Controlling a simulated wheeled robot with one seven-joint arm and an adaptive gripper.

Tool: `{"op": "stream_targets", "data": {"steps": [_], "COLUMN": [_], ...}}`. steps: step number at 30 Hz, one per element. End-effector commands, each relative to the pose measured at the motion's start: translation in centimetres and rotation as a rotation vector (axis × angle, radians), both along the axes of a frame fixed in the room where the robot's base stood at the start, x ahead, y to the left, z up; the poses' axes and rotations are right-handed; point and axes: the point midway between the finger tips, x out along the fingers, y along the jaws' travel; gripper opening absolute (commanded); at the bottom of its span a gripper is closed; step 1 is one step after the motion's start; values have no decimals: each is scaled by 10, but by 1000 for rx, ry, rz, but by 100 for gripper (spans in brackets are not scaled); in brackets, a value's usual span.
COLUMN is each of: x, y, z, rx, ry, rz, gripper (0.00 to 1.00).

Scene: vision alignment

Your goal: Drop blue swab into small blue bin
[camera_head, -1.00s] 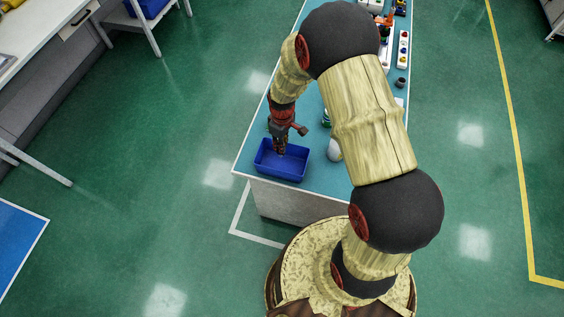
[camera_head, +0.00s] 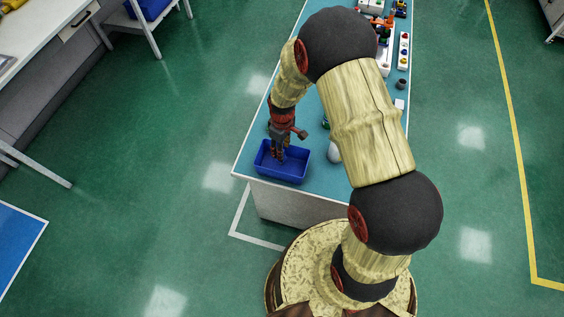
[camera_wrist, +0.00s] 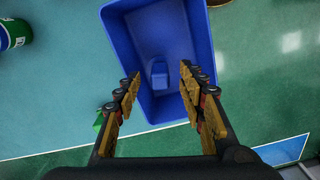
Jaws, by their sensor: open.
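The small blue bin (camera_head: 294,174) stands at the near left corner of the table. In the wrist view the bin (camera_wrist: 201,40) lies under my gripper (camera_wrist: 159,76). A small blue piece (camera_wrist: 158,70), which looks like the blue swab, shows inside the bin, between and below my fingertips. It blends with the blue of the bin, so its full shape is hard to tell. My gripper (camera_head: 280,157) points down over the bin, its fingers spread apart with nothing between them.
A white rounded object (camera_head: 333,151) stands on the table right of the bin, partly behind my arm. A green and white can (camera_wrist: 14,34) shows at the wrist view's left edge. A small dark cup (camera_head: 401,84) and several small items are farther back.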

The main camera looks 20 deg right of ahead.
Motion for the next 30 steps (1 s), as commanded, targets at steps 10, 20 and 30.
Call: {"op": "stream_targets", "data": {"steps": [10,20,30], "x": [2,1,0], "y": [0,0,0], "z": [21,87,119], "rx": [0,0,0], "ry": [-4,-3,0], "rz": [0,0,0], "gripper": [40,40,40]}}
